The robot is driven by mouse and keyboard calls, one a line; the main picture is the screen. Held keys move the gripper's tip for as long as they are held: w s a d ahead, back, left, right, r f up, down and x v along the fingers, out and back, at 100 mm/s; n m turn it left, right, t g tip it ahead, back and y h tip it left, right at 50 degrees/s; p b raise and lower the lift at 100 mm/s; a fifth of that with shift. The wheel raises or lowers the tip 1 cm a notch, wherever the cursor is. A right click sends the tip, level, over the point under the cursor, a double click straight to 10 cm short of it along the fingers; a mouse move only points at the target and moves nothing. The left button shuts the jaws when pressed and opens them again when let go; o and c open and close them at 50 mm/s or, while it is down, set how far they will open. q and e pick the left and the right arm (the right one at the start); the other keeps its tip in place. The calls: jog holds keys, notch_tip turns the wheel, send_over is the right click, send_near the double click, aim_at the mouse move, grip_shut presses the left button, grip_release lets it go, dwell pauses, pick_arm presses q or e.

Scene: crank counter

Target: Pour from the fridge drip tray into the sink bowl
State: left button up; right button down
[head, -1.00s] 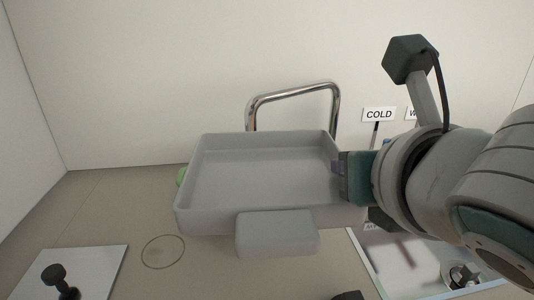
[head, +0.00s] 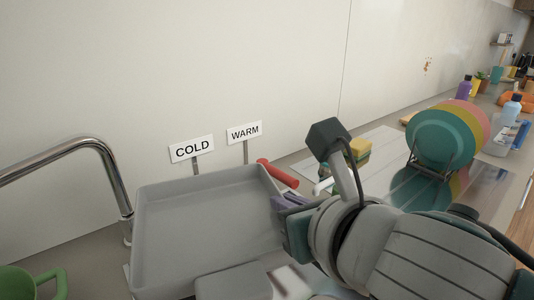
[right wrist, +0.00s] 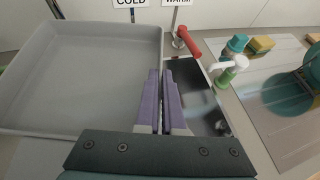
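The drip tray (head: 205,225) is a wide grey shallow pan, held roughly level above the counter in the head view. It also fills the left of the right wrist view (right wrist: 85,75). My right gripper (head: 280,205) is shut on the tray's right wall; its purple fingers (right wrist: 165,100) are close together there. I cannot tell whether liquid lies in the tray. The sink bowl is mostly hidden below the tray and my right arm; a dark, shiny recess (right wrist: 208,100) beside the fingers may be part of it. My left gripper is not in view.
A chrome tap (head: 105,160) stands left of the tray, near a green mug (head: 30,283). COLD (head: 192,148) and WARM (head: 244,132) signs stand behind, by a red handle (head: 278,174). Coloured plates (head: 445,135) stand in a rack at right.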

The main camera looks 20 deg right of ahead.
aim_at(263, 241)
jog(key=a+f, duration=0.1)
jog(key=f, duration=0.1)
jog(key=a+f+n+y+b, duration=0.1)
jog(key=f, duration=0.1)
jog(key=a+f+y+b, duration=0.1)
jog(key=f, duration=0.1)
jog(key=shift+a+n+g, duration=0.1)
jog(key=shift+n+g, duration=0.2)
jog(key=shift+n, duration=0.1)
pick_arm(q)
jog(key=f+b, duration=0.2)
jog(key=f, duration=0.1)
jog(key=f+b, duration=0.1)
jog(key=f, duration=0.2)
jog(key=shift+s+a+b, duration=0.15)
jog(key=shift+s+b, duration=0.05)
jog(key=shift+b, duration=0.2)
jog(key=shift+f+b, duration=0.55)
jog(key=shift+b, duration=0.1)
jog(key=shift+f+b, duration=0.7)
pick_arm(e)
notch_tip(263, 241, down, 9)
jog(key=a+g+y, duration=0.1)
jog(key=a+y, duration=0.1)
jog(key=y, duration=0.1)
jog(key=shift+s, duration=0.25)
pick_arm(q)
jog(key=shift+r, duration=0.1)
pick_arm(e)
jog(key=shift+d, duration=0.1)
